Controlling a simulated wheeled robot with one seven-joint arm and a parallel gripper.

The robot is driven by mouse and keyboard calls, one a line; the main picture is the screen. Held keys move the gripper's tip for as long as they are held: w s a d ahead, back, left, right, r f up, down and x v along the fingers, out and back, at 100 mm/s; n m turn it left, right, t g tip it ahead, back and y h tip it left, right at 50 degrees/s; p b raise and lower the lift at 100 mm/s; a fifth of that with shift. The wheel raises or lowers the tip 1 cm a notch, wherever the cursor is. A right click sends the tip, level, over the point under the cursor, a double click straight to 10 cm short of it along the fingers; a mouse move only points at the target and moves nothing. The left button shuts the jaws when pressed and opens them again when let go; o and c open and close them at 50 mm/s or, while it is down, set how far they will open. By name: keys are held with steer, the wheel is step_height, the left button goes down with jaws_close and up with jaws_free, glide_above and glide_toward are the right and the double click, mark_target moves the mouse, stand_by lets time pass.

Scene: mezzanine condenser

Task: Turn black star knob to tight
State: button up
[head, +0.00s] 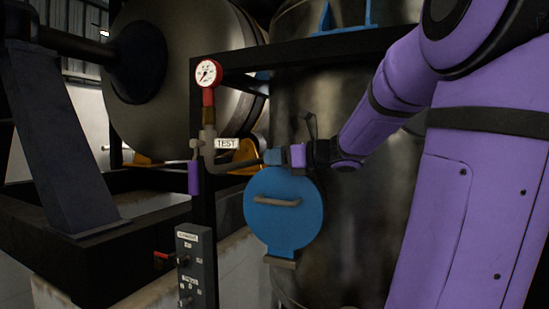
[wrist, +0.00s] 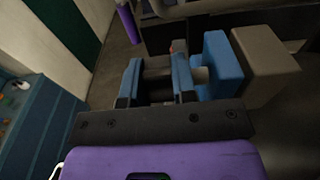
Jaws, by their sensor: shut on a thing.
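My gripper (head: 271,157) is at the end of the purple arm, just above a round blue cover in the head view. In the wrist view its two blue fingers (wrist: 157,82) are closed on a dark part between them, which looks like the black star knob (wrist: 156,73). The fingers hide most of the knob, so its lobes and how far it is turned cannot be seen. In the head view I cannot make out the knob behind the gripper.
The round blue cover (head: 285,212) with a handle is below my gripper. A red gauge (head: 207,74), a TEST label (head: 227,143) and a purple handle (head: 194,177) are to the left. A grey switch box (head: 194,265) stands lower left. A blue block (wrist: 218,62) is close right of the fingers.

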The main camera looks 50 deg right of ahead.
steer(key=shift+t, duration=0.8)
steer(key=shift+y, duration=0.3)
steer(key=o, duration=0.9)
steer(key=v, duration=1.1)
steer(key=shift+f, duration=0.2)
steer(key=shift+w, duration=0.1)
